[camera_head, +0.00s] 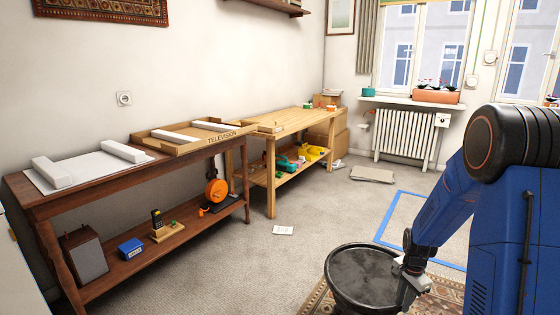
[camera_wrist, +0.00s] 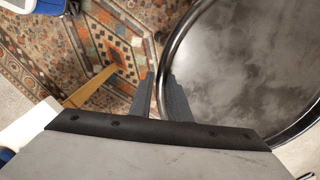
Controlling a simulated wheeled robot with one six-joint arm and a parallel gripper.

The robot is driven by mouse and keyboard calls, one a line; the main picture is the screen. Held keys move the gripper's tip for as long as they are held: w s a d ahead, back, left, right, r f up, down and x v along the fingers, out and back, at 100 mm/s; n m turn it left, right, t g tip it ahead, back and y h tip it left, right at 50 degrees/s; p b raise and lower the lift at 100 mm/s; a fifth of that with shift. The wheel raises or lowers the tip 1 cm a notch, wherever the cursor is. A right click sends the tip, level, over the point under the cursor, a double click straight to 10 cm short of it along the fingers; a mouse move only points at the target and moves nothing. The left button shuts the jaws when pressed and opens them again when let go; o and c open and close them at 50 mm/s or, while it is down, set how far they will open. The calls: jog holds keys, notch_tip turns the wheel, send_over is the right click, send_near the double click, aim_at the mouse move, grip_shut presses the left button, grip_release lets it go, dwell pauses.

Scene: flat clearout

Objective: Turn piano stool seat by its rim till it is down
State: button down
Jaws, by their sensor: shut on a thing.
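The piano stool's round dark seat (camera_head: 362,276) is at the bottom right of the head view, with a raised black rim. It also fills the right of the wrist view (camera_wrist: 250,70), its top grey and mottled. My gripper (camera_head: 405,276) is at the right edge of the seat. In the wrist view my gripper (camera_wrist: 161,95) has one finger on the outer side of the rim and one over the inner side, shut on the rim. A wooden stool leg (camera_wrist: 95,85) shows below the seat. The stool's screw is hidden.
The stool stands on a patterned rug (camera_head: 318,300). A blue tape outline (camera_head: 400,197) marks the floor behind it. A dark wooden table (camera_head: 110,185) and a lighter workbench (camera_head: 285,125) line the left wall. A white card (camera_head: 283,230) lies on the open carpet.

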aim_at(391, 307)
jog(key=shift+s+a+m, duration=0.15)
jog(key=shift+a+m, duration=0.55)
jog(key=shift+a, duration=0.4)
jog(key=shift+s+a+m, duration=0.15)
jog(key=shift+a+m, duration=0.55)
jog(key=shift+a, duration=0.4)
jog(key=shift+w+a+m, duration=0.2)
jog(key=shift+a+m, duration=0.9)
jog(key=shift+a, duration=0.55)
jog(key=shift+w+a+m, duration=0.2)
jog(key=shift+a+m, duration=0.9)
jog(key=shift+a, duration=0.55)
jog(key=shift+w+a+m, duration=0.55)
jog(key=shift+a+m, duration=0.2)
jog(key=shift+a, duration=0.2)
jog(key=shift+w+a+m, duration=0.55)
jog(key=shift+a+m, duration=0.15)
jog(key=shift+a, duration=0.3)
jog(key=shift+w+a+m, duration=0.55)
jog(key=shift+a+m, duration=0.2)
jog(key=shift+a, duration=0.2)
jog(key=c, duration=1.4)
grip_release()
jog(key=shift+s, duration=0.1)
jog(key=shift+o, duration=0.2)
